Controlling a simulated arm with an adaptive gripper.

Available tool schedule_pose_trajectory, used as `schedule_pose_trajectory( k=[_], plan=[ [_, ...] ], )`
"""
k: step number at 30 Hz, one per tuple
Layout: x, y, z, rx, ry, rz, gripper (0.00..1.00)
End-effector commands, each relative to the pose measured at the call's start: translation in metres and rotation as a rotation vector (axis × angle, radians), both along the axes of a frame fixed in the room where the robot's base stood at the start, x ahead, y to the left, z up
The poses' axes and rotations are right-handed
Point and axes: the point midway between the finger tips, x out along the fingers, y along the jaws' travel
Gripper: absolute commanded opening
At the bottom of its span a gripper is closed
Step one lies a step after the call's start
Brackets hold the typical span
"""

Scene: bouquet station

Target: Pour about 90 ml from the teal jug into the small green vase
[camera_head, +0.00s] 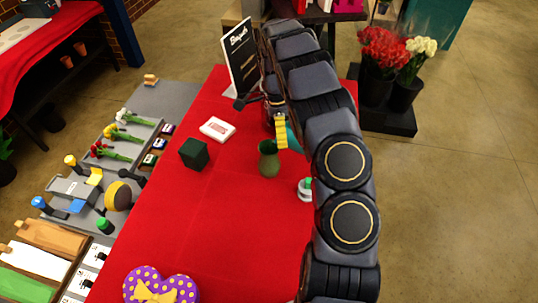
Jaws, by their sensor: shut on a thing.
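The small green vase (269,160) stands upright on the red tabletop, near the middle of the view. A sliver of the teal jug (293,138) shows just behind and right of the vase, between my gripper and my arm. My gripper (281,130), with a yellow part showing, is shut on the jug close to the vase's mouth. My arm hides most of the jug, so its spout, tilt and contents cannot be told. The inside of the vase is not clear either.
A dark green cube (194,153), a white card box (217,129) and a black sign (241,57) stand on the red table (225,220). A white-and-green item (305,188) is partly behind my arm. A purple heart box (160,287) lies in front. The front middle is clear.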

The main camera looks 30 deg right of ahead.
Motion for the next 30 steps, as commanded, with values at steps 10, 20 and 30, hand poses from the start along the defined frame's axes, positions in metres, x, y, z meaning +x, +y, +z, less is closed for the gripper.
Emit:
schedule_pose_trajectory(
  k=[10,20,30],
  plan=[
    [-0.009,-0.011,-0.001,0.093,-0.070,-0.016,0.36],
    [-0.009,-0.011,-0.009,0.348,-0.274,0.000,0.36],
    [-0.010,-0.013,-0.012,0.432,-0.342,0.001,0.36]
  ],
)
